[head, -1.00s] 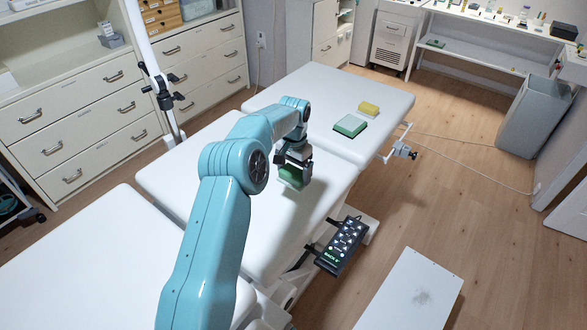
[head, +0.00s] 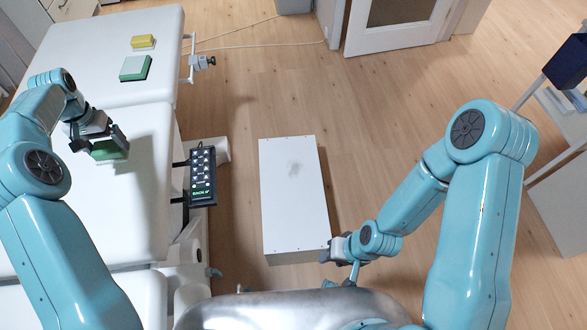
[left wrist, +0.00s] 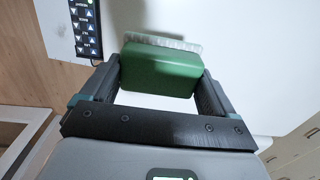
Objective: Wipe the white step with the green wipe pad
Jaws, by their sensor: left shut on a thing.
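My left gripper (head: 102,146) is shut on the green wipe pad (head: 112,152), over the white couch. In the left wrist view the pad (left wrist: 160,70) sits between the two fingers (left wrist: 158,82), with a pale bumpy strip along its far edge. My right gripper (head: 342,250) is by the step's near right corner; its jaws are too small and covered to read.
The white couch (head: 150,190) fills the left side. A green block (head: 135,68) and a yellow block (head: 143,42) lie on its far section. A black button panel (head: 202,177) sits between couch and step. The wooden floor (head: 380,120) beyond the step is clear.

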